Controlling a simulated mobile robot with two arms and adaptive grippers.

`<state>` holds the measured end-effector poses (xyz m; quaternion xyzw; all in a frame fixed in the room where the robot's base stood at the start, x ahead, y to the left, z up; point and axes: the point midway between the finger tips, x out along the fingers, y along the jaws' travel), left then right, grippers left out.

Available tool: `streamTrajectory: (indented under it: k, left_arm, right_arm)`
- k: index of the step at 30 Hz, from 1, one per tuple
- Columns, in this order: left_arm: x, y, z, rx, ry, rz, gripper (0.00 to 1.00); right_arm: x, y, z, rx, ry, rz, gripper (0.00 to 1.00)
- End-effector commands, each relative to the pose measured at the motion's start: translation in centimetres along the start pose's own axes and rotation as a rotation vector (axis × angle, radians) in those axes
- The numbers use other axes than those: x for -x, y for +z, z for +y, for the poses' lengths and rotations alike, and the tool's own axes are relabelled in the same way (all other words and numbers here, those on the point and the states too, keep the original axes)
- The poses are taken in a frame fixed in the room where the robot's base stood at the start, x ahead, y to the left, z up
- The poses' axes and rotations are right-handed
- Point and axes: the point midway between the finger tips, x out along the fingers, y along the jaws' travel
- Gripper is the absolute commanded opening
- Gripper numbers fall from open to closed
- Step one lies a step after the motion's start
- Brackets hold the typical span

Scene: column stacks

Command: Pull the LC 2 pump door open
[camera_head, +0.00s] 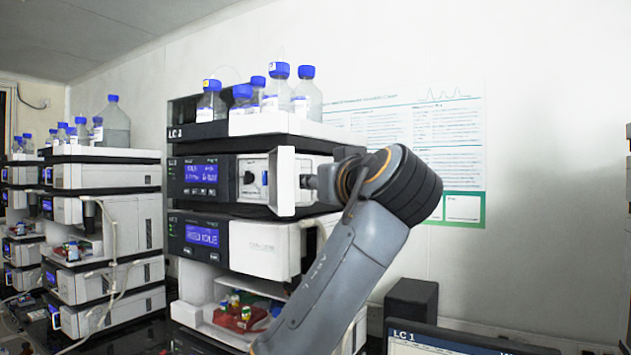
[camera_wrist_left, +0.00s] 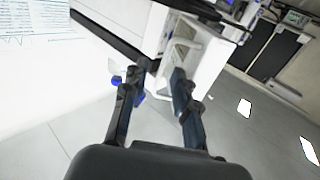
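The pump door (camera_head: 286,182) is a white panel on the upper module of the nearest stack in the head view. It stands swung out, and the pump's inside (camera_head: 254,178) with a dark knob shows beside it. The stack's label (camera_head: 183,133) starts with LC; I cannot read its number surely. My left gripper (camera_head: 312,184) is just right of the door, its tips small and partly hidden. In the left wrist view, its two fingers (camera_wrist_left: 158,74) are apart, with the white door (camera_wrist_left: 198,60) beyond and behind the right finger. Contact is unclear. My right gripper is not in view.
Blue-capped bottles (camera_head: 279,88) stand on top of the stack. Below the pump is a module with a blue display (camera_head: 203,236), then an open bay with colored vials (camera_head: 240,312). A second stack (camera_head: 105,220) stands left. A monitor (camera_head: 450,340) is at lower right.

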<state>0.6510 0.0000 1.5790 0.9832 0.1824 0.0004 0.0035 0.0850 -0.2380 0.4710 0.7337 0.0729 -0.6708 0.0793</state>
Motion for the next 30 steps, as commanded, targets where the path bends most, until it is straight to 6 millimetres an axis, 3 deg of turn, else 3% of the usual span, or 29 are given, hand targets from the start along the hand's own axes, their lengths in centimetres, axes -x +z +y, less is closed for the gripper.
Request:
streamTrajectory:
  k: [9, 15, 30]
  left_arm:
    - [6.8, -0.1, -0.1, 0.001, 0.0, 0.005, 0.29]
    - [9.4, -0.1, -0.2, 0.002, -0.001, 0.004, 0.29]
    - [10.0, 0.0, -0.2, 0.001, -0.002, 0.001, 0.29]
  right_arm:
    - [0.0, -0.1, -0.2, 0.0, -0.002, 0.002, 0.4]
    - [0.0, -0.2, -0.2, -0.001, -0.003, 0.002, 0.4]
    - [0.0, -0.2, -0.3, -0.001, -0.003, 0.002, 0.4]
